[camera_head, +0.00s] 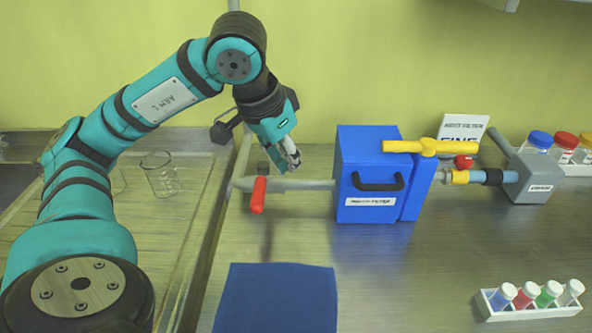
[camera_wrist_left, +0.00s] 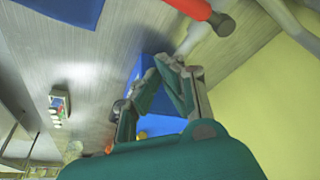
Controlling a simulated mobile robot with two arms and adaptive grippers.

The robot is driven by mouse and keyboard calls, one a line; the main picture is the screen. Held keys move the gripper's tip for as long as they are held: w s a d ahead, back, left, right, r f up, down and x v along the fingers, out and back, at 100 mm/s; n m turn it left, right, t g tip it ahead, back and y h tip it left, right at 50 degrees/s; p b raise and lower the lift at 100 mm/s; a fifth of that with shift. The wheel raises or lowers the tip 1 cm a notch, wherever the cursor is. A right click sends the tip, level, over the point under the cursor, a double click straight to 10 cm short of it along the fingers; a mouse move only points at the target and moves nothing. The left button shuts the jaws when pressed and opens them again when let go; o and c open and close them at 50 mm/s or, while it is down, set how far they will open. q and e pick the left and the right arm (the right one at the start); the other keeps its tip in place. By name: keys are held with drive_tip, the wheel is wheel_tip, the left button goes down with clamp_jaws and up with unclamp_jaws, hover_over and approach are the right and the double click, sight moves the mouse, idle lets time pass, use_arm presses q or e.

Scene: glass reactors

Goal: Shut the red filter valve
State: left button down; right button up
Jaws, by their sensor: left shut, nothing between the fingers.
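The red valve handle (camera_head: 258,195) sits on a grey pipe (camera_head: 305,185) that enters the left side of the blue filter box (camera_head: 365,150). The handle lies crosswise to the pipe. My left gripper (camera_head: 292,160) is shut and empty, above and slightly behind the pipe, to the right of the handle and apart from it. In the left wrist view the gripper's fingertips (camera_wrist_left: 170,62) are together, and the red handle (camera_wrist_left: 188,8) shows at the top edge, partly cut off. My right gripper is not in view.
A blue mat (camera_head: 275,300) lies in front. A vial rack (camera_head: 530,312) stands front right. Beakers (camera_head: 160,175) stand left behind my arm.

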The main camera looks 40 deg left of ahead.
use_arm(q)
wheel_tip(320, 180, up, 6)
drive_tip(key=s+a, duration=0.2)
drive_tip(key=shift+a, duration=0.15)
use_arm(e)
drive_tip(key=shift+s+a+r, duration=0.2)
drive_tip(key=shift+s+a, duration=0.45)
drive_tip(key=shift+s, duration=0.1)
use_arm(q)
drive_tip(key=shift+f, duration=0.1)
